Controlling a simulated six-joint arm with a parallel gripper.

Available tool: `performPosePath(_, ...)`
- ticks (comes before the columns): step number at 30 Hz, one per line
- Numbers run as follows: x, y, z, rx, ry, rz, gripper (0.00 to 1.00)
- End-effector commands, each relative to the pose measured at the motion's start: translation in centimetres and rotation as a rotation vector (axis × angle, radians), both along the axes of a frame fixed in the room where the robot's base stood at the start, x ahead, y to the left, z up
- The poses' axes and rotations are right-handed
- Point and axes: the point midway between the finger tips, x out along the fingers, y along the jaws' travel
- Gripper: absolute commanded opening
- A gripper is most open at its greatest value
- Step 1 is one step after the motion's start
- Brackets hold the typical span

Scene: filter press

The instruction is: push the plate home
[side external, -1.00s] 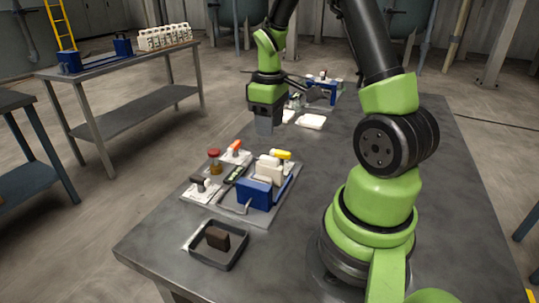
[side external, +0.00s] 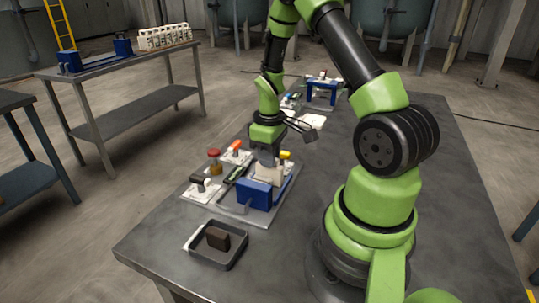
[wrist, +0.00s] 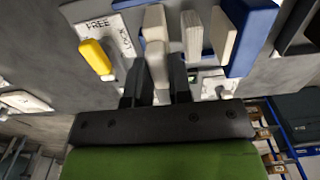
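In the wrist view, pale cream plates (wrist: 192,36) stand upright in a row beside a blue block (wrist: 251,38). One cream plate (wrist: 157,66) lies between the two dark fingers of my gripper (wrist: 156,78). The fingers are apart, one on each side of it; I cannot tell whether they press on it. In the side view, my gripper (side external: 266,157) is low over the cream plates (side external: 268,174) behind the blue block (side external: 254,194), partly hiding them.
A yellow handle (wrist: 95,57) sits on a panel marked FREE and LOCK. A red-capped jar (side external: 214,161) stands left of the press. The table's right side is clear apart from my base.

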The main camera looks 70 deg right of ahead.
Motion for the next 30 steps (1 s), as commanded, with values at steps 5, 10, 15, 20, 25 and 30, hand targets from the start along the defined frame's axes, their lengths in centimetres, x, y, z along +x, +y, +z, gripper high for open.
performPosePath(5, 0.0, 0.0, 0.0, 0.0, 0.0, 0.0, 0.0)
performPosePath(10, 0.0, 1.4, 0.0, 0.001, 0.003, 0.005, 0.0)
performPosePath(15, 0.0, 3.6, 0.0, -0.001, 0.001, 0.004, 0.0)
performPosePath(20, 0.0, 4.0, 0.0, 0.001, 0.003, -0.001, 0.0)
performPosePath(25, -0.1, 4.0, 0.0, 0.004, 0.006, -0.004, 0.27)
performPosePath(30, -0.1, 3.9, 0.0, 0.002, 0.005, -0.003, 0.45)
